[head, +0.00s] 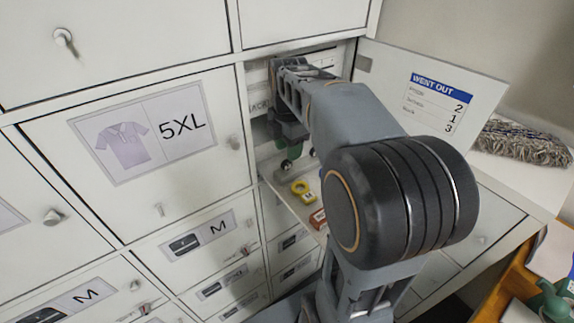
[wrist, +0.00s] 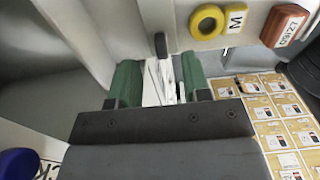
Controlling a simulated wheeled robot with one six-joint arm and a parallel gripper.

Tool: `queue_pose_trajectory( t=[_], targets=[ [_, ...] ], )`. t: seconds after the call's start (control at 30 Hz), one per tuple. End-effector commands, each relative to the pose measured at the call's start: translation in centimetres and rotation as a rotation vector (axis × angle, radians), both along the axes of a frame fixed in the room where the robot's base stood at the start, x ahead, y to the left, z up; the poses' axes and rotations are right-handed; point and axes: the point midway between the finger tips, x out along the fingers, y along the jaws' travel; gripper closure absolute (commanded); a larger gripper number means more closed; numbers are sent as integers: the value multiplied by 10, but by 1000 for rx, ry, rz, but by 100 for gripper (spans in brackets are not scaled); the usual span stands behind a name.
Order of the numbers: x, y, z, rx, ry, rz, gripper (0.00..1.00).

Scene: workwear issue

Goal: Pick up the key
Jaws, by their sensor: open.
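My gripper (head: 293,147) reaches into the open compartment of the white cabinet, partly hidden behind my arm in the head view. In the wrist view my gripper (wrist: 159,65) has its two green fingers apart. A small dark peg (wrist: 160,45) shows between the fingertips. Thin pale and grey upright shapes show in the gap below it. I cannot tell whether one of them is the key, or whether they lie between the fingers or farther off. No key can be made out for sure in the compartment.
A yellow ring-shaped item (head: 301,188), also in the wrist view (wrist: 208,22), and a red-orange item (head: 318,217) marked 09/27 (wrist: 284,25) lie on the shelf near my gripper. The open door (head: 390,65) with a "Went out" list stands right of my arm. Closed drawers surround the opening.

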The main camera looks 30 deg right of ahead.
Motion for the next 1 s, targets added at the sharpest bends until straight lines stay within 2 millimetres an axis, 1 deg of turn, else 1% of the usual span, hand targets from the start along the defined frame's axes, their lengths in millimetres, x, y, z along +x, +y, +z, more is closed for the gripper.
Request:
queue_pose_trajectory(
  t=[0.13,0.3,0.4,0.53,0.73,0.77,1.0],
  targets=[
    [-1,1,-11,1,4,0,56],
    [-2,2,-35,1,5,0,56],
    [-2,2,-46,1,3,0,56],
    [-1,2,-52,0,1,0,56],
    [-1,2,-53,0,0,0,56],
    [-1,2,-53,0,0,0,57],
    [-1,2,-53,0,0,0,80]
  ],
)
